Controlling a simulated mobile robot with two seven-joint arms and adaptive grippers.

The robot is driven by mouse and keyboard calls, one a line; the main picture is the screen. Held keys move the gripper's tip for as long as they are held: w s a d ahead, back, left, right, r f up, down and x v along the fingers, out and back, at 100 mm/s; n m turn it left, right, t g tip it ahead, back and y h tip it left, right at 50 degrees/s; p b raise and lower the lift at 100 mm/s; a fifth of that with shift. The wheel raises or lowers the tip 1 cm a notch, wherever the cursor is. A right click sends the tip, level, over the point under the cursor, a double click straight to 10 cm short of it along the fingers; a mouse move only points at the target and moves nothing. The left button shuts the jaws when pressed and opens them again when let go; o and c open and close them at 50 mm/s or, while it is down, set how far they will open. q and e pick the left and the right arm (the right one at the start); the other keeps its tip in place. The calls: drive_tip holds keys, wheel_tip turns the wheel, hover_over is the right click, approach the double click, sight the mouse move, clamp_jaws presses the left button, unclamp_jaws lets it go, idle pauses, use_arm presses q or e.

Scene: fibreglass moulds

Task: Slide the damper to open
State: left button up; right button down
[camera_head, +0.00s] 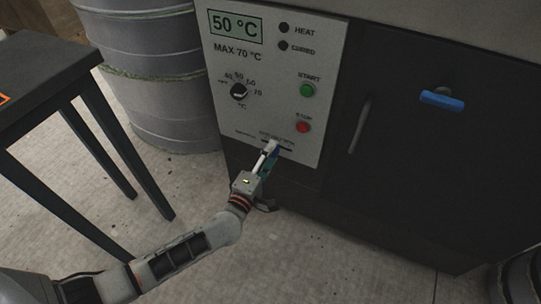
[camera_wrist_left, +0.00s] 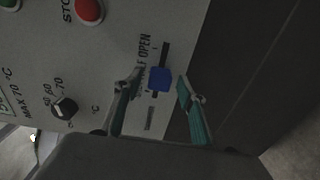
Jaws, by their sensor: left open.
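The damper is a blue slider knob (camera_wrist_left: 160,79) in a dark slot (camera_wrist_left: 165,52) low on the oven's pale control panel (camera_wrist_left: 105,40). The printing beside the slot reads "HALF OPEN" in part; the knob sits around the middle of the slot. My left gripper (camera_wrist_left: 157,83) is open, with one teal finger on each side of the knob and visible gaps between. In the head view my left gripper (camera_head: 269,150) is at the panel's lower edge and mostly hides the knob. My right gripper is not in view.
The panel also has a red stop button (camera_head: 303,127), a green start button (camera_head: 307,90) and a temperature dial (camera_head: 239,91). A dark door with a blue handle (camera_head: 442,100) is at right. A dark table (camera_head: 45,62) and a grey drum (camera_head: 160,100) stand at left.

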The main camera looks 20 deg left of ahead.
use_arm(q)
clamp_jaws()
drive_tip(key=d, duration=0.4)
drive_tip(key=shift+d, duration=0.15)
drive_tip(key=shift+s+d, duration=0.1)
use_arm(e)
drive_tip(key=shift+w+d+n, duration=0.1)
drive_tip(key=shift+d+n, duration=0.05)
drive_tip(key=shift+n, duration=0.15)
use_arm(q)
unclamp_jaws()
drive_tip(key=shift+d, duration=0.1)
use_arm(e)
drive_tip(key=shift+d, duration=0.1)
